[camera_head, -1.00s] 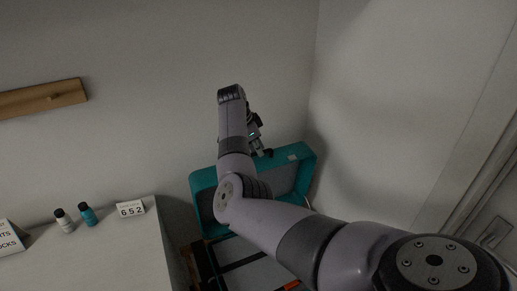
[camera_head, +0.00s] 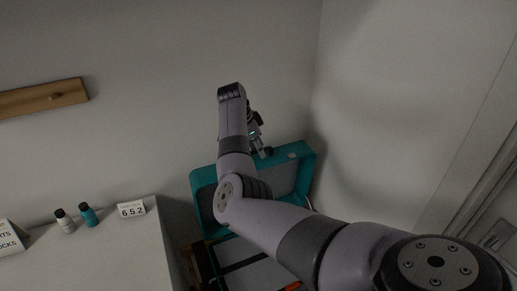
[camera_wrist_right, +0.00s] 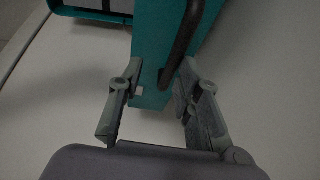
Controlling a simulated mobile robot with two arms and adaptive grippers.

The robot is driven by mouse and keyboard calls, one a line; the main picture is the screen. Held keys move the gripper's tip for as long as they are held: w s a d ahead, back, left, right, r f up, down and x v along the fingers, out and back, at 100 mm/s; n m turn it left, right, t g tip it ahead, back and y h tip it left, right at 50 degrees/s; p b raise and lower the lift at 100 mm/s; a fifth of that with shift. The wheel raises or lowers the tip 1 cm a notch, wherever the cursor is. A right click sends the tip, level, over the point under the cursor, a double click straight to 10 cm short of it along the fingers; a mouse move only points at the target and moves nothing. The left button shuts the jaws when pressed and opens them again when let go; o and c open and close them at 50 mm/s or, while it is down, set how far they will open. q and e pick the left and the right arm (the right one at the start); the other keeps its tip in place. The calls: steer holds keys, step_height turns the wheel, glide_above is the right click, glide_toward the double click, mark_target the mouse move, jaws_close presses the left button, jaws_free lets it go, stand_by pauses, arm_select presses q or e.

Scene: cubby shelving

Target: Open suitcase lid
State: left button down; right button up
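The teal suitcase stands with its lid (camera_head: 298,151) raised and tilted up near the wall corner, grey lining showing inside. The lower half (camera_head: 262,275) shows dark straps and is partly hidden by my right arm. My right gripper (camera_head: 263,151) is at the lid's upper edge. In the right wrist view my right gripper (camera_wrist_right: 160,72) has its fingers apart, with the teal lid (camera_wrist_right: 148,60) and its dark handle (camera_wrist_right: 186,38) between or just beyond the fingertips. Contact cannot be told. My left gripper is not in view.
A white cabinet (camera_head: 110,250) at left carries two small bottles (camera_head: 88,214), a 652 number block (camera_head: 131,210) and a sign (camera_head: 8,236). A wooden peg rail (camera_head: 40,98) is on the wall. Walls close in behind and right of the suitcase.

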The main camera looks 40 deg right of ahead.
steer(key=v, duration=1.1)
steer(key=shift+a+r, duration=0.15)
steer(key=shift+r, duration=0.05)
